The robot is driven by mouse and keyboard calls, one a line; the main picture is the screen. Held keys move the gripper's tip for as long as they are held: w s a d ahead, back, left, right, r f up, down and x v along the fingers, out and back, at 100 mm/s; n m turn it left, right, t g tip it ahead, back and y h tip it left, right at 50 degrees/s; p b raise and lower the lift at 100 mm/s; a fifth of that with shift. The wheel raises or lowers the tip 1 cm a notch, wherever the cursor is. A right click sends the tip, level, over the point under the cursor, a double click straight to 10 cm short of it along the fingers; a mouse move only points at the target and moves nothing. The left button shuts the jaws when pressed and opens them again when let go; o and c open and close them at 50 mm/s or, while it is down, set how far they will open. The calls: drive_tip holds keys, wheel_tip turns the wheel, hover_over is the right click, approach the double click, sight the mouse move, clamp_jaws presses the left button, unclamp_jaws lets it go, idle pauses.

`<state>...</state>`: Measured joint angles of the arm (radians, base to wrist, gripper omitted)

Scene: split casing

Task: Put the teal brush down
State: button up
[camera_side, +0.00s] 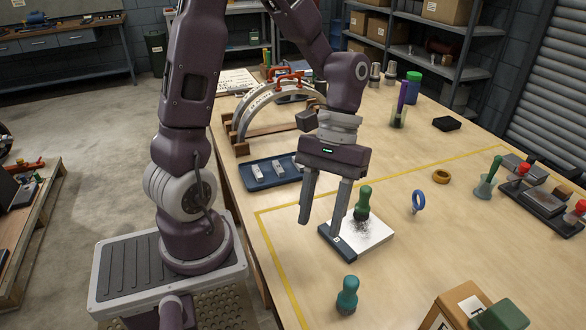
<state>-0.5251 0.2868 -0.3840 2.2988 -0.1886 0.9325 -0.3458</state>
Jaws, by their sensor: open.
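The teal brush (347,296) stands upright on the wooden table near the front, apart from my gripper. My gripper (320,228) is open and points down, with nothing between its fingers. It is up and to the left of the teal brush in the picture, by the dark edge of a white plate (376,235). A green-handled brush (362,204) stands on this plate amid dark specks, to the right of my fingers.
A blue tray (262,182) with metal pieces lies behind my gripper, near a grey arch (243,118). A blue ring (418,201) stands right of the plate. A cardboard box (455,310) is at the front right. Yellow tape (277,258) marks the table, with bare wood around the teal brush.

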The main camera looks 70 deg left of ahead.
drive_tip(key=s+r+m+t+y, duration=0.1)
drive_tip(key=s+r+m+t, duration=0.2)
drive_tip(key=r, duration=0.3)
drive_tip(key=s+a+r+m+t+y, duration=0.1)
drive_tip(key=s+r+m+t+y, duration=0.1)
drive_tip(key=s+r+m+t, duration=0.1)
wheel_tip(320, 180, up, 3)
drive_tip(key=m+t, duration=0.1)
drive_tip(key=t, duration=0.2)
drive_tip(key=shift+s+a+f+y, duration=0.15)
drive_tip(key=shift+y, duration=0.15)
